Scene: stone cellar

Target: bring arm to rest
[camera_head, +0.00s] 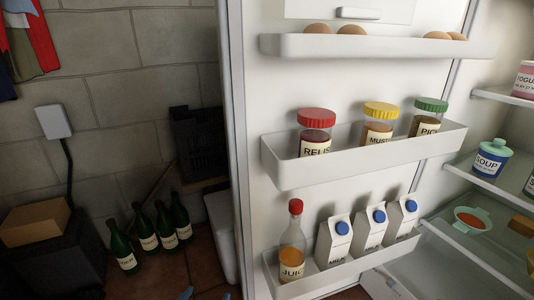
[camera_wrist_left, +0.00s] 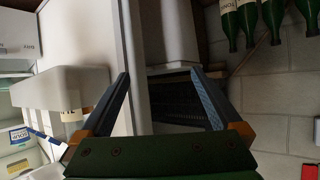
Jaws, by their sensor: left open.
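My left gripper (camera_head: 206,295) barely shows at the bottom edge of the head view, as two blue fingertips. In the left wrist view, its two fingers (camera_wrist_left: 163,92) stand wide apart with nothing between them. It is in front of the open fridge door's outer edge (camera_head: 238,150). That door edge also shows in the left wrist view (camera_wrist_left: 133,50), beside one finger. I cannot tell whether they touch. My right gripper is in neither view.
The door holds a juice bottle (camera_head: 292,250), milk cartons and a shelf (camera_head: 365,155) of jars. Fridge shelves with a soup container (camera_head: 491,160) are at right. Several green bottles (camera_head: 146,228) stand on the floor at left, near a cardboard box (camera_head: 35,222). A dark crate (camera_head: 198,143) is behind the door.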

